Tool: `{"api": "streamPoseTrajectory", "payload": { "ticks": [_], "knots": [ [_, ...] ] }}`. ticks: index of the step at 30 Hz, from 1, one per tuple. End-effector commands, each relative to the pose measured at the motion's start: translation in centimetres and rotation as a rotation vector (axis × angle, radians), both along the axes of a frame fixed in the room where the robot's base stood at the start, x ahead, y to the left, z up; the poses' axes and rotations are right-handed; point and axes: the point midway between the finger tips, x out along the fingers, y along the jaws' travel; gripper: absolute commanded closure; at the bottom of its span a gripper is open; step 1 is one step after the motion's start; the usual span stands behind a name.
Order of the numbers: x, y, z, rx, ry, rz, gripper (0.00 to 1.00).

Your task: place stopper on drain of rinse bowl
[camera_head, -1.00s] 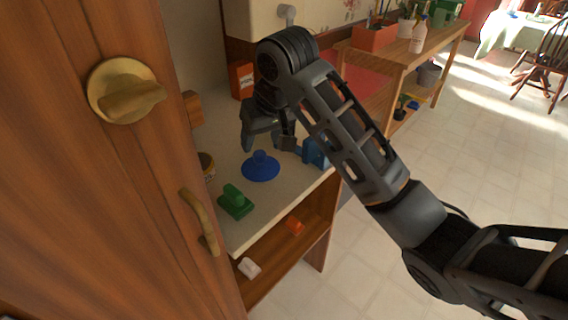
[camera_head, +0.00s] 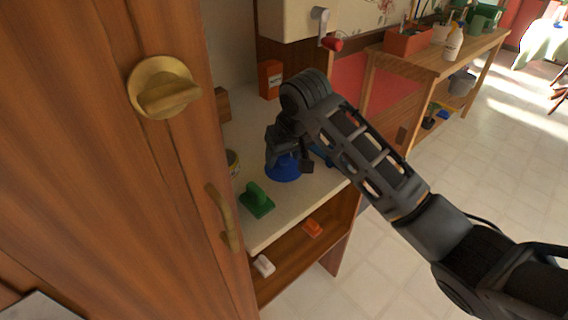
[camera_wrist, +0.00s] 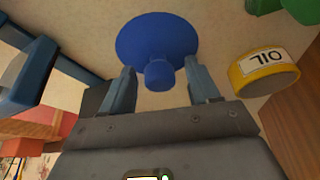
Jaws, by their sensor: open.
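The blue stopper (camera_head: 284,171), a round disc with a knob on top, lies on the pale shelf top (camera_head: 266,225). It also shows in the wrist view (camera_wrist: 150,38), with its knob toward me. My gripper (camera_head: 284,163) is open at the stopper and partly hides it in the head view. In the wrist view, my fingers (camera_wrist: 160,82) are on either side of the knob, with gaps visible between them and it. I cannot make out a rinse bowl or drain in either view.
A green block-like object (camera_head: 257,201) stands in front of the stopper. A yellow tin (camera_wrist: 265,72) labelled OIL and a blue object (camera_wrist: 28,72) flank my gripper. A wooden cabinet door (camera_head: 85,190) closes off the left. Open floor (camera_head: 450,180) lies right.

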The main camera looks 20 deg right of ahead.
Motion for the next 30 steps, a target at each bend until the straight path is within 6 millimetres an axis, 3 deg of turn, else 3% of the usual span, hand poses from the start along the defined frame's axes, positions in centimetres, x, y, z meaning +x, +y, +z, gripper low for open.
{"api": "streamPoseTrajectory", "payload": {
  "ticks": [2,21,30],
  "knots": [
    [0.0,-0.01,0.02,0.0,0.0,0.0,0.4],
    [0.0,0.0,0.05,0.0,0.0,0.0,1.0],
    [0.05,-0.01,0.69,0.0,-0.002,-0.001,1.0]
  ]
}}
